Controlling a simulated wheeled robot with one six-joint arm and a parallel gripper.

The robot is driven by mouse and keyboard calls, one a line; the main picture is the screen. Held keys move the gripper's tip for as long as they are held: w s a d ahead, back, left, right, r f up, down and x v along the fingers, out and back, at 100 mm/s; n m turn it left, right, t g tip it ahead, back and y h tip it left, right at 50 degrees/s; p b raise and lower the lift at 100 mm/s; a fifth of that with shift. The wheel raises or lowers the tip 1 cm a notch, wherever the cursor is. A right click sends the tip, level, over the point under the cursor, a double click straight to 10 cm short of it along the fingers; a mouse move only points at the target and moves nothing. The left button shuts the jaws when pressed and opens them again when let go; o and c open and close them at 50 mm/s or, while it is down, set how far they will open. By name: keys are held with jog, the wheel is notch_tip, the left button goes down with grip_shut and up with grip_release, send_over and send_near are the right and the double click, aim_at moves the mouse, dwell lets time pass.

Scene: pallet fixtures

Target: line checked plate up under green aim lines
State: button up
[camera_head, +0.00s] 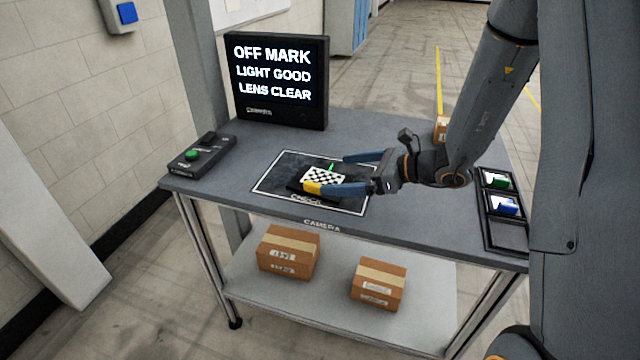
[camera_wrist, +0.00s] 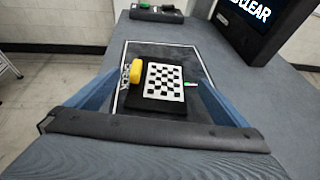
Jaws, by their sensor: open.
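The checked plate (camera_head: 323,177) is a black and white checkerboard on a dark base, with a yellow block (camera_head: 312,188) at its near side. It lies on the dark mat (camera_head: 272,178) inside a white outline on the table. A short green line (camera_head: 331,167) shows at the plate's far edge. My gripper (camera_head: 344,172) is open, with its blue fingers on either side of the plate. In the wrist view the plate (camera_wrist: 163,82) sits between the fingers with the yellow block (camera_wrist: 137,73) at its left; the green mark (camera_wrist: 190,84) shows at its right edge.
A monitor (camera_head: 277,80) reads OFF MARK, LIGHT GOOD, LENS CLEAR. A control box (camera_head: 202,154) with a green button stands at the table's left. A tray (camera_head: 503,208) with green and blue items is at the right. Boxes (camera_head: 289,251) sit on the lower shelf.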

aim_at(306, 177)
jog(key=shift+p+x, duration=1.3)
jog(key=shift+x, duration=2.3)
jog(key=shift+f, duration=0.2)
jog(key=c, duration=1.3)
jog(key=shift+r, duration=0.2)
